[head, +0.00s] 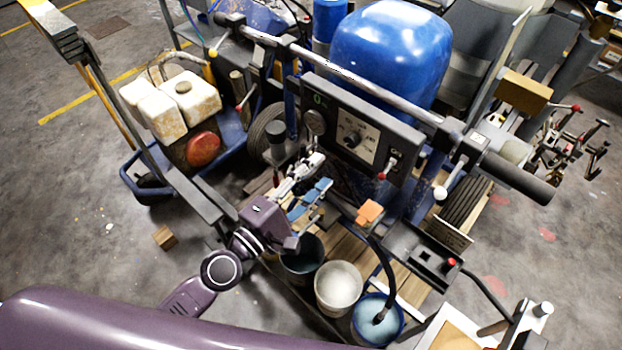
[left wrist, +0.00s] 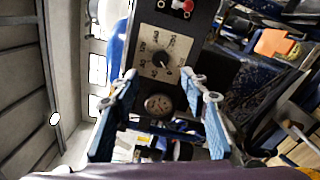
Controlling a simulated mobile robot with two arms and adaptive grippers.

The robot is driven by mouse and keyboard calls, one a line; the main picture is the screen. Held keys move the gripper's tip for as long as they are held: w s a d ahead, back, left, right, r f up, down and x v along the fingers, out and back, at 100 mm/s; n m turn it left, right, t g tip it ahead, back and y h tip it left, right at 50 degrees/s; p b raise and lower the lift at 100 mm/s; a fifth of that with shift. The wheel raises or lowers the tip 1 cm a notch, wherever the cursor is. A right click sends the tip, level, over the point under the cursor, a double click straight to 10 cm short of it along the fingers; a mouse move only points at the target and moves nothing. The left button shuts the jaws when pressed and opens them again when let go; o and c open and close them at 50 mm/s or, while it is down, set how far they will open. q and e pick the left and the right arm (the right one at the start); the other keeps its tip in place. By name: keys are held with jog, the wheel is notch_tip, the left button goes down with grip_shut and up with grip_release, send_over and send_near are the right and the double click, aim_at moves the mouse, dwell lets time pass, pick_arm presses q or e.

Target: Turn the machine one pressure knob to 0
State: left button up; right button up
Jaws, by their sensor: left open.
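The machine's control panel (head: 335,119) is a dark upright plate under the handlebar. On it a black pressure knob (head: 352,140) sits at the middle of a pale dial plate. In the left wrist view the knob (left wrist: 161,60) and its printed scale show above the gap between the fingers; the exact pointer setting is too small to tell. A round gauge (left wrist: 158,105) sits between the fingers' lines of sight. My left gripper (head: 308,178) is open and empty, in front of and below the panel, apart from the knob. Its blue-padded fingers (left wrist: 166,92) flank the gauge in the left wrist view. My right gripper is not seen.
A red-tipped switch (head: 388,164) sits right of the dial. The handlebar (head: 340,69) runs above the panel, with a blue tank (head: 392,45) behind. Buckets (head: 338,287) stand below. An orange block (head: 369,212) is near the panel's lower edge.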

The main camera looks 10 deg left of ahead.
pick_arm(q)
jog(key=shift+v, duration=0.85)
jog(key=s+a+f+m+g+y+b, duration=0.1)
jog(key=s+a+f+m+g+y, duration=0.2)
jog(key=f, duration=1)
jog(key=s+a+f+m+g+y+b, duration=0.1)
jog(key=a+f+m, duration=0.3)
jog(key=f, duration=0.9)
jog(key=s+a+f+m+g+y+b, duration=0.15)
jog(key=a+f, duration=0.35)
jog(key=f, duration=0.8)
jog(key=s+a+f+m+g+y+b, duration=0.1)
jog(key=s+a+f+m+g, duration=0.15)
jog(key=s+f, duration=0.55)
jog(key=s+a+f+m+g+y, duration=0.1)
jog(key=s+f+m+g+y, duration=0.15)
jog(key=s+f, duration=0.55)
jog(key=s+f+m+g, duration=0.2)
jog(key=s+f, duration=0.1)
jog(key=s, duration=0.5)
jog(key=s+a+f+m+g+b, duration=0.1)
jog(key=s+f, duration=0.3)
jog(key=s, duration=0.5)
jog(key=shift+s+a+f+m+g+y, duration=0.25)
jog(key=shift+m+g, duration=0.2)
jog(key=shift+m, duration=0.3)
